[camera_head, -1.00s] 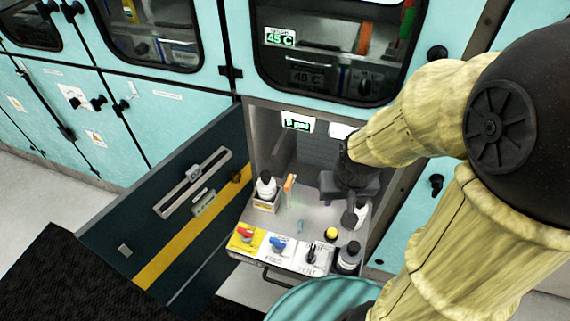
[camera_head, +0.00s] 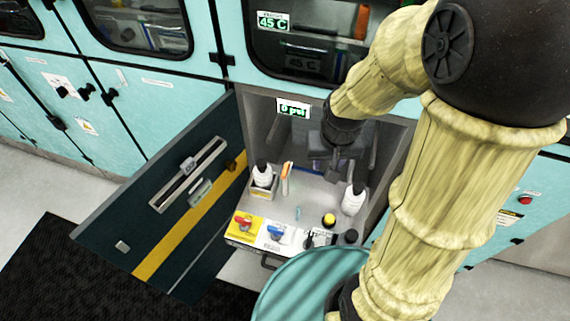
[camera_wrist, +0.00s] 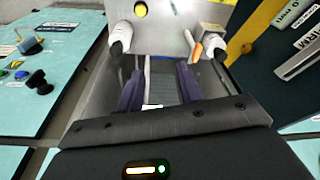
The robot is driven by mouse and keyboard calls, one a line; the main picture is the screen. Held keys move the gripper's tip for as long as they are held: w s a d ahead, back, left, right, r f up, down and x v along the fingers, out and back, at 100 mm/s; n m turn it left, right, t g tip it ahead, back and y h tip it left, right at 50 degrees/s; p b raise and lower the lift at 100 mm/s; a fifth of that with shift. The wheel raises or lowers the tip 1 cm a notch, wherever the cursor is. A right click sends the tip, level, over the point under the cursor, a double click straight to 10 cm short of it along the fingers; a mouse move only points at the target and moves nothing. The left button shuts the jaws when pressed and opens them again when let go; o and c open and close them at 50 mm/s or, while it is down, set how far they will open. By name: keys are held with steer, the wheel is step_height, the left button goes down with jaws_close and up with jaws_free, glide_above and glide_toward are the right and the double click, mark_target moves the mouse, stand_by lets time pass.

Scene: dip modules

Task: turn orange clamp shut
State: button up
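The orange clamp (camera_head: 286,172) stands upright on the bench of the open cabinet, just right of a white bottle in a small box. In the wrist view an orange piece (camera_wrist: 197,50) shows beyond the fingers, right of centre, beside the right-hand bottle. My gripper (camera_head: 334,176) is inside the cabinet, to the right of the clamp and apart from it. In the wrist view its two dark fingers (camera_wrist: 160,85) are spread with an empty gap between them. Whether the clamp's jaw is open or shut is too small to tell.
The boxed white bottle (camera_head: 264,176) stands left of the clamp. Another white bottle (camera_head: 353,200) stands right of my gripper. A yellow button (camera_head: 329,220), red handle (camera_head: 243,220) and blue handle (camera_head: 276,232) sit toward the front. The dark cabinet door (camera_head: 130,215) hangs open at left.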

steer(key=w+a+m+g+p, duration=0.1)
steer(key=w+a+m+p, duration=0.1)
steer(key=w+a+p, duration=0.35)
steer(key=m+g+p, duration=0.1)
steer(key=m+p, duration=0.1)
glide_above(285, 168)
step_height(285, 168, down, 2)
steer(key=shift+f, duration=0.1)
step_height(285, 168, down, 17)
steer(key=p, duration=0.4)
steer(key=shift+s+f, duration=0.1)
steer(key=shift+f, duration=0.1)
jaws_close()
